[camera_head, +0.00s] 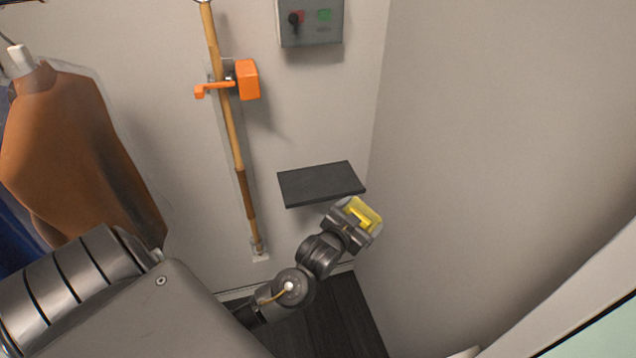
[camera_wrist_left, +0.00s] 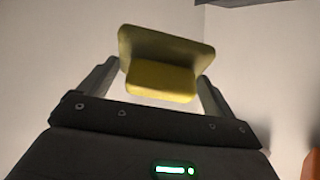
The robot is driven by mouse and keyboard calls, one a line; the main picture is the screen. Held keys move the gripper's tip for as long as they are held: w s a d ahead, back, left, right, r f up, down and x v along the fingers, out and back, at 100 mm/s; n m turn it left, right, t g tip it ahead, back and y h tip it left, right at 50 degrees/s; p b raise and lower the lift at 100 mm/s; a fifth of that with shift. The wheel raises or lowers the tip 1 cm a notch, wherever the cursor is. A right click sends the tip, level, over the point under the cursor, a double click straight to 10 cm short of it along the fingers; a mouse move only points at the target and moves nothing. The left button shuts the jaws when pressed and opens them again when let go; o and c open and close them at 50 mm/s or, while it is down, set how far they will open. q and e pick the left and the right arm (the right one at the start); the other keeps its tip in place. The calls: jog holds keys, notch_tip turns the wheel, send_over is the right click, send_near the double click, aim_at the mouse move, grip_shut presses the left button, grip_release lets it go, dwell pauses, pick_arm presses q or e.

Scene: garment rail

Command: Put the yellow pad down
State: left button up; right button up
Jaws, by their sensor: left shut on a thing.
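The yellow pad (camera_head: 364,213) is held in my left gripper (camera_head: 358,216), at the lower right end of a small dark shelf (camera_head: 321,184) on the back wall. In the left wrist view the pad (camera_wrist_left: 168,62) has a wide flat plate and a block-like grip. The two fingers of my left gripper (camera_wrist_left: 155,85) are shut on it from both sides. In the head view the pad is near the shelf's front right corner; I cannot tell its exact height against the shelf. My right gripper is not in view.
A wooden pole (camera_head: 232,140) stands against the wall with an orange clamp (camera_head: 247,80). A grey control box (camera_head: 310,22) hangs above the shelf. Covered garments (camera_head: 75,150) hang at the left. A bare wall (camera_head: 480,140) closes off the right side. The shelf top looks clear.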

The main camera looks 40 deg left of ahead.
aim_at(350, 203)
pick_arm(q)
jog(key=w+a+n+g+y, duration=0.1)
jog(key=w+a+n+g, duration=0.1)
jog(key=a+g, duration=0.1)
jog(key=w+a+n+g+y, duration=0.1)
jog(key=a, duration=0.1)
jog(key=shift+w+f+y, duration=0.3)
jog(key=shift+w, duration=0.05)
jog(key=s+a+r+n+g+p, duration=0.2)
jog(key=a+r+n+g, duration=0.4)
jog(key=a+n+g, duration=0.45)
jog(key=shift+t, duration=0.75)
jog(key=w+a+f+b, duration=0.1)
jog(key=w+a+f, duration=0.1)
jog(key=w+a, duration=0.1)
jog(key=w+a+f+b, duration=0.1)
jog(key=w+a+f, duration=0.2)
jog(key=w+a+f+b, duration=0.1)
jog(key=w+a+f, duration=0.2)
jog(key=w, duration=0.1)
jog(key=shift+f+b, duration=0.2)
jog(key=shift+b, duration=0.15)
jog(key=shift+w+a+f, duration=0.15)
jog(key=shift+w+f, duration=0.25)
jog(key=shift+f, duration=0.1)
jog(key=x, duration=0.1)
jog(key=p+x, duration=0.1)
jog(key=x, duration=0.1)
jog(key=shift+f, duration=0.35)
